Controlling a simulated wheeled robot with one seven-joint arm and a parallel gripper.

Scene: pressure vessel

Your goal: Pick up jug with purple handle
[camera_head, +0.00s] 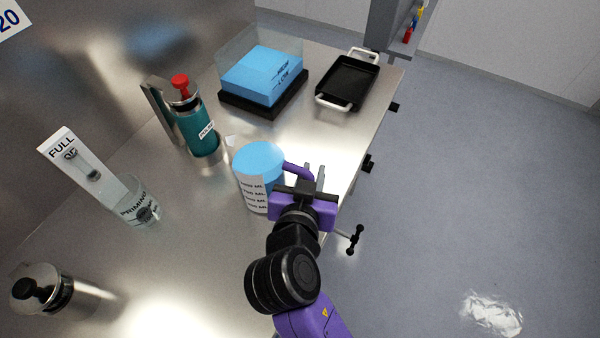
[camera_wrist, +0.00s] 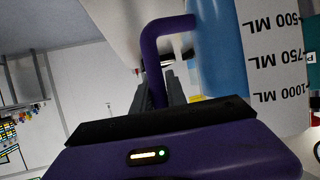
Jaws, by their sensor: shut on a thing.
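The jug (camera_head: 258,172) has a blue top or contents, a white label with ML marks and a purple handle (camera_head: 297,169). It looks upright on or just above the steel table; I cannot tell which. My gripper (camera_head: 312,178) is at the jug's right side, shut on the purple handle. In the wrist view the purple handle (camera_wrist: 153,60) runs down between my gripper's fingers (camera_wrist: 160,88), and the jug's labelled side (camera_wrist: 272,60) fills the right. The lower handle is partly hidden by my gripper.
A teal bottle with a red top (camera_head: 199,128) stands behind the jug. A blue block on a black base (camera_head: 262,80) and a black tray (camera_head: 347,82) are at the back. A small clear beaker (camera_head: 138,204) and a steel canister (camera_head: 45,290) stand left. The table's edge (camera_head: 372,150) is right.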

